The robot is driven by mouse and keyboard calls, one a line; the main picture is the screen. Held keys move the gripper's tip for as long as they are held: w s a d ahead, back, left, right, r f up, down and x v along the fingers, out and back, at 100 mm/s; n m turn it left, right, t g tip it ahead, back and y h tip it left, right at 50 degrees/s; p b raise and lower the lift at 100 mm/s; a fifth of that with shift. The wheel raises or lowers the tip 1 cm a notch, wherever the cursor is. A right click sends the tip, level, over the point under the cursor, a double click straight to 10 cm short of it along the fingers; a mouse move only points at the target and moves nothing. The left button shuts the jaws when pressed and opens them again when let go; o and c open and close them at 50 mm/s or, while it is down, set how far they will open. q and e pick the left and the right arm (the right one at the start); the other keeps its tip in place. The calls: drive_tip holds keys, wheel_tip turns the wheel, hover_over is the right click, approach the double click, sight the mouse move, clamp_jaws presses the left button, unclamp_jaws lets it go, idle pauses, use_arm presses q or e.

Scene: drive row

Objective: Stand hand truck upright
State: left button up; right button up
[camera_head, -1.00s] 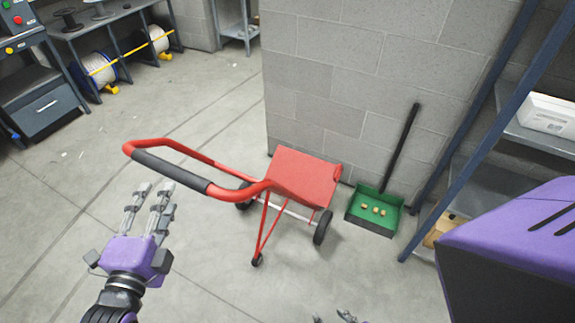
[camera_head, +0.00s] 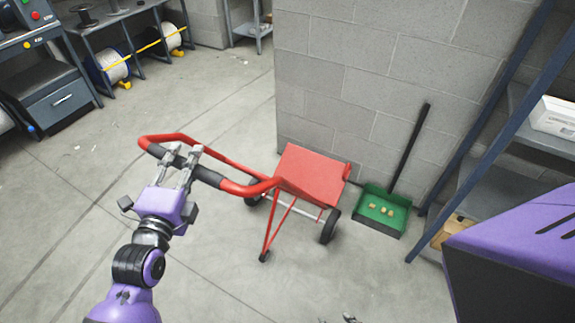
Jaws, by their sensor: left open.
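The red hand truck (camera_head: 311,177) stands tilted beside the block wall, its looped handle reaching out to the left, low over the floor. It rests on black wheels, with a thin red strut and small caster under the frame. My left gripper (camera_head: 184,154) is open, its fingers at the black grip (camera_head: 207,177) on the handle bar. I cannot tell whether the fingers touch the grip. Only the tips of my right gripper (camera_head: 350,318) show at the bottom edge, away from the hand truck; its opening cannot be made out.
A green dustpan (camera_head: 383,211) with a black handle and a few small blocks in it stands right of the hand truck, against the wall. A blue-framed shelf (camera_head: 486,145) is at the right. A bench with cable spools (camera_head: 112,64) is at the back left. The left floor is clear.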

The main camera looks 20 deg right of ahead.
use_arm(q)
drive_tip(key=c, duration=0.6)
clamp_jaws()
use_arm(e)
drive_tip(key=shift+s+d+f, duration=0.1)
drive_tip(key=shift+s+f, duration=0.1)
drive_tip(key=shift+s, duration=0.5)
